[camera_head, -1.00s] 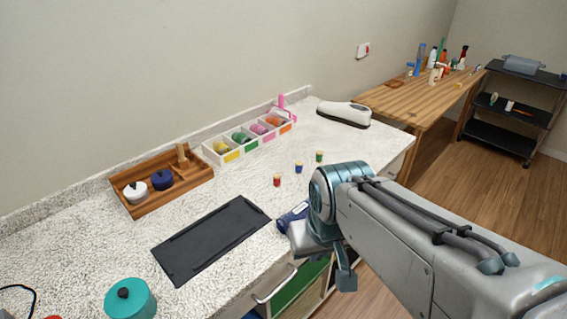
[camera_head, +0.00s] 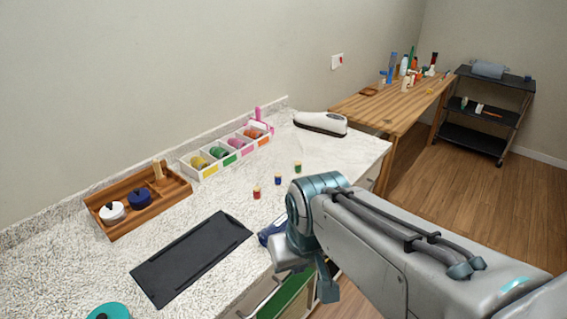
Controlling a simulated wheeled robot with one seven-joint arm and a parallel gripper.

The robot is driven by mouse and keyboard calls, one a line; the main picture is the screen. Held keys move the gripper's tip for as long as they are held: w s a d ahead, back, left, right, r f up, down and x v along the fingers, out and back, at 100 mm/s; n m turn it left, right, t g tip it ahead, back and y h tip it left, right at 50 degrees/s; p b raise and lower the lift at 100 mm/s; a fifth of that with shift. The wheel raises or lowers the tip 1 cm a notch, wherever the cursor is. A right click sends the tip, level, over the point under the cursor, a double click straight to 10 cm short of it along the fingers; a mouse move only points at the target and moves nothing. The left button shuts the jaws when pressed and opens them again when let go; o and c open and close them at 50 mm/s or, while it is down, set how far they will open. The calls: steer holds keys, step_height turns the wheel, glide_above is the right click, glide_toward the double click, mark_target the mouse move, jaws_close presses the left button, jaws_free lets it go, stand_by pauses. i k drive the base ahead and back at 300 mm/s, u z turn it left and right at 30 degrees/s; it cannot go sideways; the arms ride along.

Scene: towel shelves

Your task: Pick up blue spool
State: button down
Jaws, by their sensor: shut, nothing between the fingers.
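The blue spool (camera_head: 278,181) stands upright on the speckled white counter (camera_head: 325,165). It is between a red spool (camera_head: 257,193) on its left and a green spool (camera_head: 298,167) on its right, apart from both. My gripper (camera_head: 325,287) is low at the counter's front edge, to the right of and nearer than the blue spool, and not touching it. It is shut and empty, with its fingers partly hidden by the arm.
A blue item (camera_head: 270,233) lies near the front edge, partly behind my arm. A black tray (camera_head: 192,257), a wooden organizer (camera_head: 140,210) and a white box of coloured spools (camera_head: 205,172) stand left. A white device (camera_head: 320,123) is at the back right.

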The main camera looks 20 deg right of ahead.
mark_target(278, 176)
steer(key=z, duration=0.9)
steer(key=k, duration=1.15)
steer(key=z, duration=1.15)
steer(key=i, duration=1.85)
steer(key=u, duration=0.8)
steer(key=i, duration=1.1)
steer(key=u, duration=1.75)
steer(key=i, duration=0.65)
steer(key=u, duration=0.6)
